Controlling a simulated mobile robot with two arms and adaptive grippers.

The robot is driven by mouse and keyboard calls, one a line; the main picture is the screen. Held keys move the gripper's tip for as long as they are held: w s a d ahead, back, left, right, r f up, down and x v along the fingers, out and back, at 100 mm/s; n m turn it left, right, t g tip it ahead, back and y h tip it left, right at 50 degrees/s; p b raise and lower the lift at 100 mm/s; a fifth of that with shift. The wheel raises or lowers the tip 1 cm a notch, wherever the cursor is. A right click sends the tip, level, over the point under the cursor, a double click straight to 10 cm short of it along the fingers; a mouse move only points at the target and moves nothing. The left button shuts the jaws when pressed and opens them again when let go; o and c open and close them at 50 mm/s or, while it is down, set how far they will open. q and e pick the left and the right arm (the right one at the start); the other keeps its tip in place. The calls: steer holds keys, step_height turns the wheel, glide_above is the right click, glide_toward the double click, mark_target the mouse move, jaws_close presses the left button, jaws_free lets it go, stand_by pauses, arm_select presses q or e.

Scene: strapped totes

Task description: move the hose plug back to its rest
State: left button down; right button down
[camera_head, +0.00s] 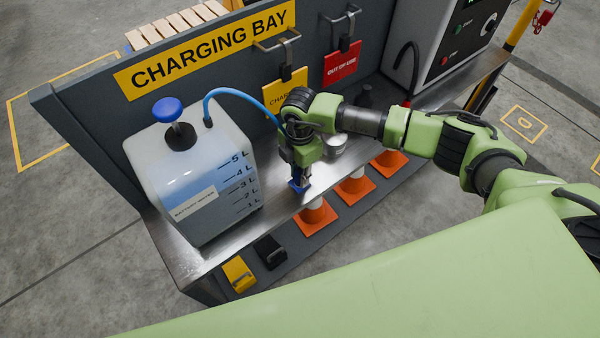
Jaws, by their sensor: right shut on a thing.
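My right gripper (300,172) points down over the metal bench top (225,243), close to its front edge. It is shut on a small blue piece (299,186), which looks like the hose plug; the gripper covers most of it. I cannot tell whether the piece touches the bench. The blue hose (232,91) arches from the top of a white water tank (187,180) and passes behind my right wrist, so its end is hidden. I cannot make out the plug's rest. My left gripper is out of view.
A metal cup (335,144) stands close behind my right gripper. Several orange cones (315,214), a yellow block (238,273) and a black block (269,252) sit below the bench front. A yellow tag (284,92) and a red tag (342,64) hang on the back panel.

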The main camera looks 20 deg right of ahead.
steer(key=shift+f, duration=0.4)
steer(key=c, duration=1.8)
jaws_free()
steer(key=shift+r, duration=0.1)
steer(key=shift+o, duration=0.2)
step_height(320, 180, up, 12)
